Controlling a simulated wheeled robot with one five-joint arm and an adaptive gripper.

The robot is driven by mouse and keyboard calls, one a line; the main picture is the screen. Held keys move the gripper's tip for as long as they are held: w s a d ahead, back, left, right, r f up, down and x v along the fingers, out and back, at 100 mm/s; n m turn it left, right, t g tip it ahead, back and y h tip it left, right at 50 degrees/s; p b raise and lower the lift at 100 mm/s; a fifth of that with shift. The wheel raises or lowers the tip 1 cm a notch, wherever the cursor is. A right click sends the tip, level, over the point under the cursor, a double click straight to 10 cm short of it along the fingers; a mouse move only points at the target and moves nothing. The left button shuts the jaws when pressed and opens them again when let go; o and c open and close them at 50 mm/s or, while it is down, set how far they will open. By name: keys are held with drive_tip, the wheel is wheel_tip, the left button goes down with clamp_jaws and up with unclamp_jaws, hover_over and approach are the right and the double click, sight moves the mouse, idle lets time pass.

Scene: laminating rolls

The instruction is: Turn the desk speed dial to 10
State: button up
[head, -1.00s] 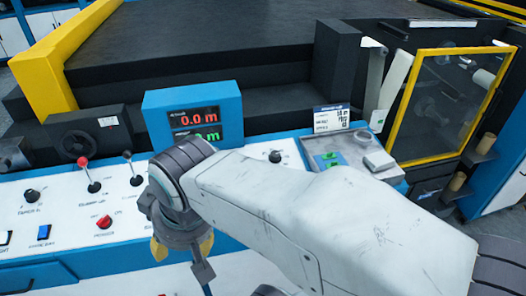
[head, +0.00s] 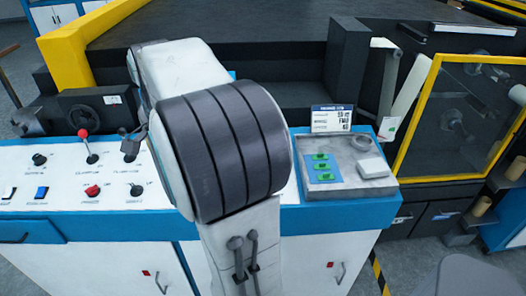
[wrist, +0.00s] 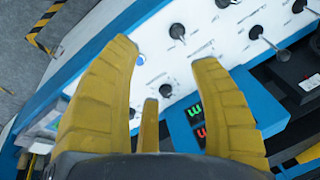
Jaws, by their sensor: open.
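The white control panel carries several dials with labels too small to read, so I cannot tell which is the desk speed dial. In the head view, black dials show at the far left (head: 39,159) and near my arm (head: 137,190), with a red knob (head: 92,190) between them. In the wrist view, black knobs (wrist: 165,90) and (wrist: 177,32) stand on the panel beyond my fingers. My gripper (wrist: 168,62) is open and empty, its yellow fingers spread above the panel, apparently touching nothing. In the head view my arm hides the gripper and the panel's middle.
A blue display box (wrist: 195,125) with green and red digits stands beside the knobs. A red-topped lever (head: 86,140) rises from the panel. A grey tray (head: 345,165) with green buttons and a label card (head: 331,119) sit at the right. A yellow-framed guard door (head: 450,115) stands farther right.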

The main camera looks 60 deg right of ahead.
drive_tip(key=s+d+f+m+b, duration=0.1)
drive_tip(key=d+m, duration=0.4)
drive_tip(key=d, duration=0.5)
drive_tip(key=s+d+f+m+g+b, duration=0.1)
drive_tip(key=s+d+f+m, duration=0.1)
drive_tip(key=d+f+m, duration=0.3)
drive_tip(key=s+d+f+m+b, duration=0.1)
drive_tip(key=d+f+m, duration=0.4)
drive_tip(key=d, duration=0.9)
drive_tip(key=shift+s+d+m+g, duration=0.3)
drive_tip(key=shift+s+m+g, duration=0.1)
drive_tip(key=shift+s, duration=0.45)
drive_tip(key=shift+s+d+f, duration=0.2)
drive_tip(key=shift+d+f, duration=0.2)
drive_tip(key=shift+f, duration=0.1)
drive_tip(key=shift+w+d+f+p, duration=0.15)
drive_tip(key=shift+f+p, duration=0.35)
drive_tip(key=shift+f, duration=0.55)
drive_tip(key=shift+d+f+p, duration=0.15)
drive_tip(key=shift+f+p, duration=0.4)
drive_tip(key=shift+f, duration=0.55)
drive_tip(key=shift+w+d+f+p, duration=0.15)
drive_tip(key=shift+f+p, duration=0.35)
drive_tip(key=shift+f, duration=0.55)
clamp_jaws()
